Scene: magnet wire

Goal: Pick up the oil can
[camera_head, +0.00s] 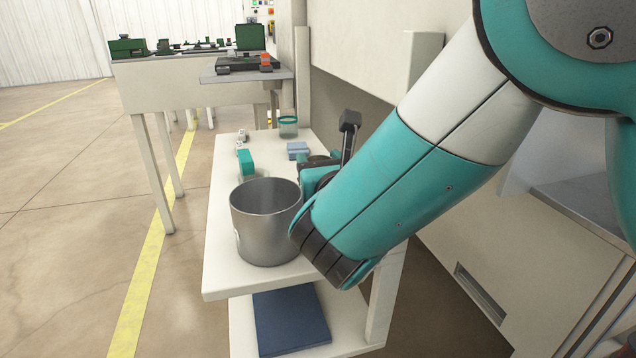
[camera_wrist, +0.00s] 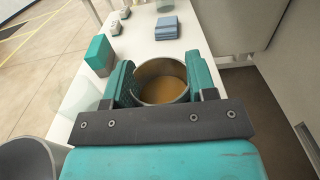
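An open-topped round can (camera_wrist: 161,84) with a brownish inside stands in the middle of the wrist view. I take it to be the oil can, but no label shows. My gripper (camera_wrist: 160,78) has its two teal fingers apart, one on each side of the can. The fingers appear very close to its wall; I cannot tell if they touch it. The front of the can is hidden behind the dark gripper bar. In the head view my arm hides most of the gripper and the can.
A large grey metal pot (camera_head: 266,222) stands near the front of the white table (camera_head: 222,270), left of my arm. Behind it are a teal box (camera_head: 246,163), a blue block (camera_head: 297,150), small white items (camera_head: 242,136) and a green-rimmed clear container (camera_head: 288,127). A cabinet wall is on the right.

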